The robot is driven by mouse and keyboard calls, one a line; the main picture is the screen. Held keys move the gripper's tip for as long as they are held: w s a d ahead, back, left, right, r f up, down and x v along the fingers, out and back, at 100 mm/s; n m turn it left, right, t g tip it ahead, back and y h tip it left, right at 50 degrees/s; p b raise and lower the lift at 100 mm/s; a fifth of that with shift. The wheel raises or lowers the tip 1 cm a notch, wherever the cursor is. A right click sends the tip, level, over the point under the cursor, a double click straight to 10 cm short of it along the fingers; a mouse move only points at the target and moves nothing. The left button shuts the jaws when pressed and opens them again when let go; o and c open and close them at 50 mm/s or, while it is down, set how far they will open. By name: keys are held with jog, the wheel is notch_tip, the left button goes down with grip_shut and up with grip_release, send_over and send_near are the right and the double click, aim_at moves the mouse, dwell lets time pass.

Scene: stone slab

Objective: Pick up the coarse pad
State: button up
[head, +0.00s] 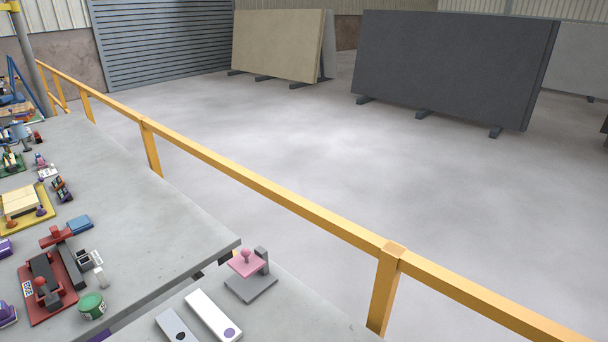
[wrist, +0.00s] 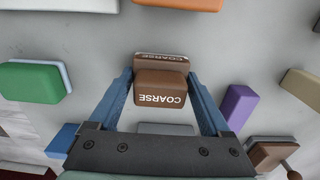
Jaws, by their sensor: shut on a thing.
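The coarse pad (wrist: 161,90) is a brown block with white "COARSE" lettering, upside down in the wrist view. It sits between the two blue fingers of my gripper (wrist: 159,76), which is shut on it. A second brown strip (wrist: 162,57) lettered "COARSE" shows just beyond the block; I cannot tell whether it is a separate piece. Whether the pad touches the grey surface is not clear. I cannot make out the pad or my gripper in the head view.
Around my gripper lie a green block (wrist: 33,81), a purple block (wrist: 238,107), a tan block (wrist: 302,88) and a blue block (wrist: 63,140). In the head view, cluttered grey slabs (head: 140,200) stand beside a yellow railing (head: 270,203).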

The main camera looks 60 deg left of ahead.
notch_tip(320, 180, up, 10)
jog(key=shift+r, duration=0.1)
dwell(0.4)
